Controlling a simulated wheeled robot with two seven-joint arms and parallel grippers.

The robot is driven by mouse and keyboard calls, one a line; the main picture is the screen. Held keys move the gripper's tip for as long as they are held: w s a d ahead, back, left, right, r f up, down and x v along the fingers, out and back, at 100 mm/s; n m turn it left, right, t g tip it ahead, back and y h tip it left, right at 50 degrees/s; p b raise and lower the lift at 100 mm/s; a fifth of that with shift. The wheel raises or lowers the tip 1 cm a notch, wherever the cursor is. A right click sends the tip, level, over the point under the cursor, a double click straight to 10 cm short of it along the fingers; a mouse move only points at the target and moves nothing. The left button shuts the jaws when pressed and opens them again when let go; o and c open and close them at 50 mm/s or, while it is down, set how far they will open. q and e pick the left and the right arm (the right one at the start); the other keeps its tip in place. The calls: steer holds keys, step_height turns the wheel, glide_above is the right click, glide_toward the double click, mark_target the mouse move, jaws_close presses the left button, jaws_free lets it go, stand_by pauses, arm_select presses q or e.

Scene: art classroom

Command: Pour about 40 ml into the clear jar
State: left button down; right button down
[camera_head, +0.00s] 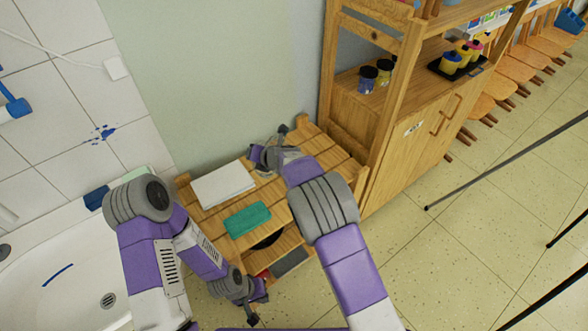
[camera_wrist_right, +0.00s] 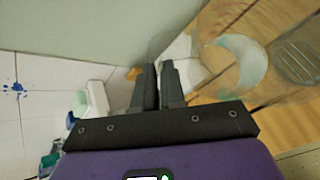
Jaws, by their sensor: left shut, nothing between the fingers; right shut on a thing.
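My right gripper (camera_wrist_right: 158,72) is shut on a clear, see-through vessel, with a pale, crescent-shaped part (camera_wrist_right: 246,66) that shows in the right wrist view. I cannot tell how much it holds. In the head view my right gripper (camera_head: 262,156) is over the back of the slatted wooden table (camera_head: 325,150), and its fingers and the vessel are hard to make out. Another faint clear outline stands at the right edge of the wrist view; I cannot tell whether it is the clear jar. My left gripper (camera_head: 256,301) is shut and empty, low in front of the table.
White paper (camera_head: 223,184) and a teal cloth (camera_head: 247,220) lie on the table. A wooden shelf unit (camera_head: 385,140) with paint jars (camera_head: 367,79) stands close on the right. A white sink (camera_head: 65,270) is on the left. The wall is just behind the table.

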steer(key=shift+w+d+r+m+y, duration=0.1)
steer(key=shift+d+r+m+y, duration=0.1)
steer(key=shift+d+r+y, duration=0.3)
steer(key=shift+w+d+r+m+y, duration=0.1)
steer(key=shift+d+r+m+y, duration=0.15)
steer(key=shift+r, duration=0.4)
steer(key=shift+s+d+f+y+b, duration=0.1)
steer(key=shift+d+y+b, duration=0.2)
steer(key=shift+y+b, duration=0.25)
steer(key=shift+d+m+b, duration=0.4)
steer(key=shift+m, duration=0.05)
steer(key=shift+d+r+m+y+b, duration=0.3)
steer(key=shift+d+y+b, duration=0.15)
steer(key=shift+y, duration=0.35)
steer(key=shift+w+a, duration=0.2)
steer(key=shift+a, duration=0.3)
steer(key=shift+r, duration=0.2)
steer(key=shift+a+r+m+t+y, duration=0.2)
steer(key=shift+r+m+t+y, duration=0.05)
steer(key=shift+m+t+y, duration=0.05)
